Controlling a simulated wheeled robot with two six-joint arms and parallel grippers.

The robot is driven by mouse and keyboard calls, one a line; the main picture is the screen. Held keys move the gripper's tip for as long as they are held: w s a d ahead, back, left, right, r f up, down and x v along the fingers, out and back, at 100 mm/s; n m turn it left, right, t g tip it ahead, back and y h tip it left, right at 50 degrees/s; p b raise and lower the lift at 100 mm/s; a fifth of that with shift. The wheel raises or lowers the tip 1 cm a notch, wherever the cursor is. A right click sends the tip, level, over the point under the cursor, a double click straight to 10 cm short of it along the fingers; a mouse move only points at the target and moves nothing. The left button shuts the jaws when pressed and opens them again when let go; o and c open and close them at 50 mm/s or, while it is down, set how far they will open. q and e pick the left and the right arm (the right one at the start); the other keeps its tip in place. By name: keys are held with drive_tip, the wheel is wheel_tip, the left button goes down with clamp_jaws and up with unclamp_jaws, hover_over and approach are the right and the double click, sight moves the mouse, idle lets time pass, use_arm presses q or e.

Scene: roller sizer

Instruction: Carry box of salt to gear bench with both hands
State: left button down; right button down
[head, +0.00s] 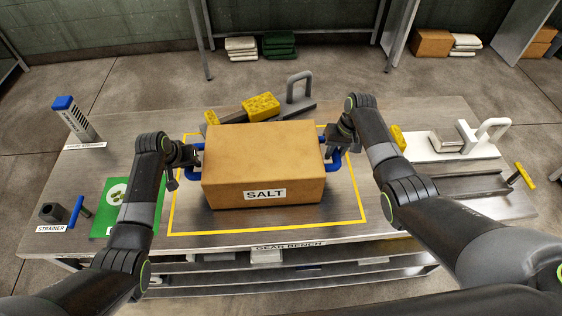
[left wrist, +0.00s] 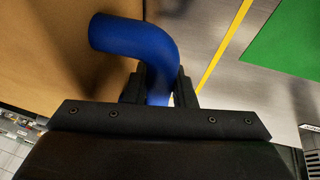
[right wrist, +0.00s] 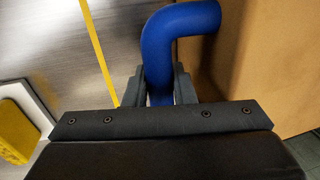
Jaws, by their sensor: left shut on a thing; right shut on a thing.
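The box of salt (head: 263,165) is a brown carton labelled SALT with a blue handle on each side. It is within the yellow outline on the gear bench (head: 240,238); I cannot tell whether it touches the top. My left gripper (head: 194,155) is shut on the left blue handle, also seen in the left wrist view (left wrist: 140,42). My right gripper (head: 332,142) is shut on the right blue handle, which shows in the right wrist view (right wrist: 165,45). The box looks level. Its underside is hidden.
A yellow sponge-like block (head: 261,107) and a grey handled tool (head: 300,92) lie behind the box. A green card (head: 112,207), a strainer (head: 54,212) and a blue-topped upright piece (head: 74,117) stand left. A white handled press (head: 450,142) stands right.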

use_arm(q)
drive_tip(key=shift+w, duration=0.2)
use_arm(e)
drive_tip(key=shift+w, duration=0.15)
use_arm(q)
drive_tip(key=c, duration=1.6)
unclamp_jaws()
drive_tip(key=shift+s+f, duration=0.2)
use_arm(e)
drive_tip(key=c, duration=1.6)
unclamp_jaws()
drive_tip(key=shift+f, duration=0.2)
use_arm(q)
drive_tip(key=shift+o, duration=1.4)
drive_tip(key=shift+s+r, duration=0.1)
use_arm(e)
drive_tip(key=shift+o, duration=1.4)
drive_tip(key=shift+s, duration=0.25)
use_arm(q)
drive_tip(key=shift+o, duration=0.6)
drive_tip(key=shift+s+r, duration=0.1)
drive_tip(key=shift+s, duration=0.1)
use_arm(e)
drive_tip(key=shift+o, duration=0.6)
drive_tip(key=shift+s+r, duration=0.2)
use_arm(q)
drive_tip(key=shift+w, duration=0.15)
use_arm(e)
drive_tip(key=shift+w+f, duration=0.15)
drive_tip(key=shift+w, duration=0.05)
